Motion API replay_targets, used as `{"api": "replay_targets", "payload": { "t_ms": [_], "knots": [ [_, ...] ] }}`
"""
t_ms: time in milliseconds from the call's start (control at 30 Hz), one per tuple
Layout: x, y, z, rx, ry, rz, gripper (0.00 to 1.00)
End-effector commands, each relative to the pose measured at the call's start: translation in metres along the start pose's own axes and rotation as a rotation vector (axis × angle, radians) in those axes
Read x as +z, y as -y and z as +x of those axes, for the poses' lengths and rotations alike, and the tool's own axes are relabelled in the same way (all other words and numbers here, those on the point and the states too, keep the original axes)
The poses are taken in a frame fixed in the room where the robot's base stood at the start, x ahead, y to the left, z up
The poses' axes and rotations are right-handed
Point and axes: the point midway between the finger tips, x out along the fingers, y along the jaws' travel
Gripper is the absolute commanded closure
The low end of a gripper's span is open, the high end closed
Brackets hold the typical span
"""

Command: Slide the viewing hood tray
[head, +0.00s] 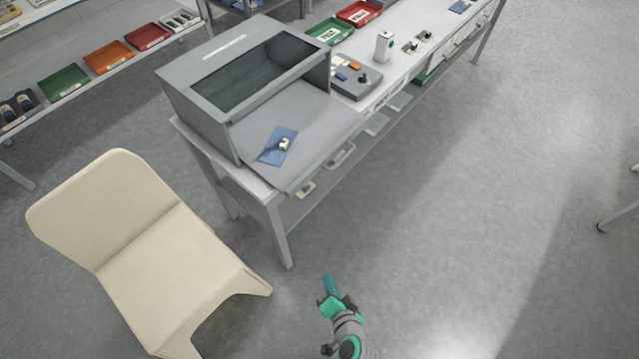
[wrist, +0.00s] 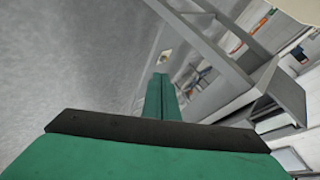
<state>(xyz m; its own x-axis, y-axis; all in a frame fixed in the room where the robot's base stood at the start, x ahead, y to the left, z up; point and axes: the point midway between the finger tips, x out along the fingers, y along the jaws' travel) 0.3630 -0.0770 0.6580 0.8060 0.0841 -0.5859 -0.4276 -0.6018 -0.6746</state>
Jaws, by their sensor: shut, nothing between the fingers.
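The viewing hood (head: 245,68) is a grey box with a dark window, on the left end of the workbench. Its grey tray (head: 305,125) extends from the open front toward the bench's front edge. A blue pad (head: 277,146) with a small pale item lies on the tray. A curved handle (head: 341,156) shows below the tray's front edge. My gripper (head: 328,284) is shut and empty, low over the floor in front of the bench and apart from the tray. Its green fingers (wrist: 161,98) are together in the wrist view.
A cream chair (head: 150,250) stands at the bench's left front, left of my gripper. The bench leg (head: 279,235) is near.

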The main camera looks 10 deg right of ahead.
Motion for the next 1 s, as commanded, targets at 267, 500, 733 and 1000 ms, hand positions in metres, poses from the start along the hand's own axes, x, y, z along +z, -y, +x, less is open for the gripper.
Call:
{"api": "replay_targets", "payload": {
  "t_ms": [267, 500, 733, 1000],
  "knots": [
    [-0.072, 0.035, 0.044, -0.240, 0.145, 0.287, 1.00],
    [-0.154, 0.080, 0.029, -0.525, 0.263, 0.391, 1.00],
    [-0.203, 0.103, -0.002, -0.707, 0.327, 0.387, 1.00],
    [-0.209, 0.117, -0.002, -0.747, 0.345, 0.379, 1.00]
  ]
}}
